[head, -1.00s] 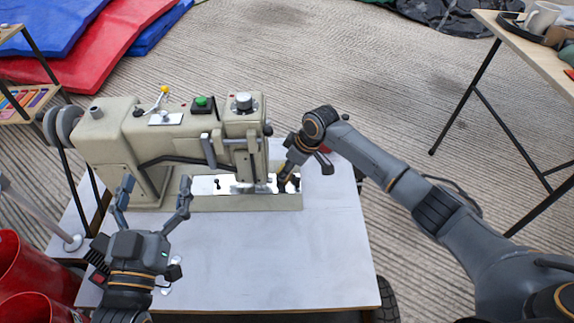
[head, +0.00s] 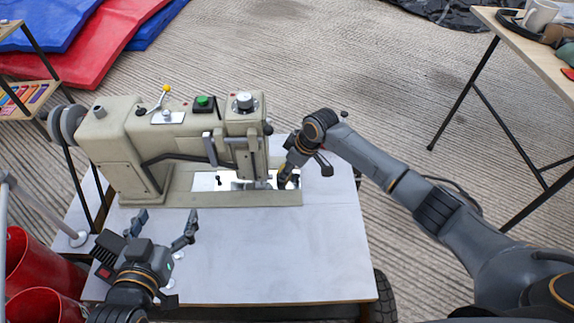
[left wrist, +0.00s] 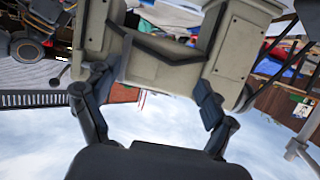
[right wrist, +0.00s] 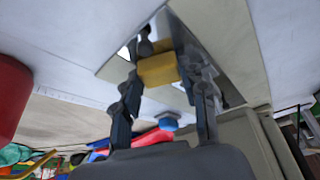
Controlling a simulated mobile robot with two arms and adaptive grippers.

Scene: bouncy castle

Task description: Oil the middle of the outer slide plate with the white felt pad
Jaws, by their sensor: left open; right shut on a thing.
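A beige sewing machine (head: 180,140) stands on a pale table, with bright metal plates (head: 205,182) let into its bed. Which of these is the outer slide plate I cannot tell for sure. My right gripper (head: 288,178) is low at the right end of the bed, by the plates. In the right wrist view it (right wrist: 162,85) is shut on a yellow block (right wrist: 157,70), close to a shiny metal strip. No white felt face shows clearly. My left gripper (head: 166,220) is open and empty, in front of the machine's left end; the left wrist view shows the machine body beyond its fingers.
The table top (head: 250,250) is clear in front of the machine. Red buckets (head: 40,270) stand at the lower left. A wooden table (head: 520,50) with a mug is at the upper right. Blue and red mats (head: 75,50) lie at the upper left.

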